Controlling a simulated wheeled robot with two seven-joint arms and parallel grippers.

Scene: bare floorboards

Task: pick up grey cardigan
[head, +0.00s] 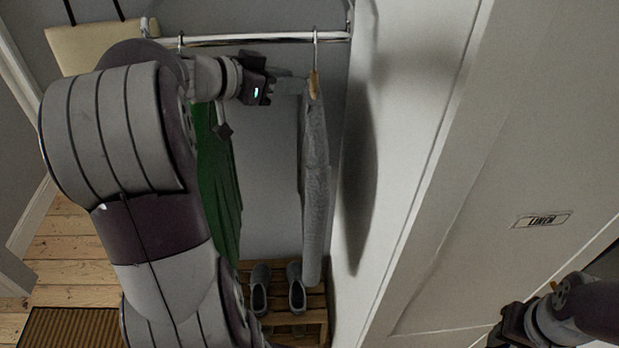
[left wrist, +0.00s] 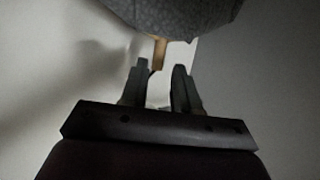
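The grey cardigan (head: 315,185) hangs from a wooden hanger (head: 314,84) at the right end of the rail. In the left wrist view the cardigan (left wrist: 165,15) fills the top, with a piece of the hanger (left wrist: 159,54) below it. My left gripper (head: 302,87) is level with the hanger, just left of it. Its two fingers (left wrist: 162,66) are apart, with the hanger piece just beyond or at the tips; I cannot tell whether they touch. My right gripper (head: 508,334) is at the lower right, its fingers not clearly shown.
A metal rail (head: 250,39) runs above. A green garment (head: 218,190) hangs left, partly behind my arm. Grey shoes (head: 296,288) stand on a slatted wooden rack (head: 290,322) below. A white panel (head: 400,120) stands close on the right. A cream bag (head: 90,45) is at upper left.

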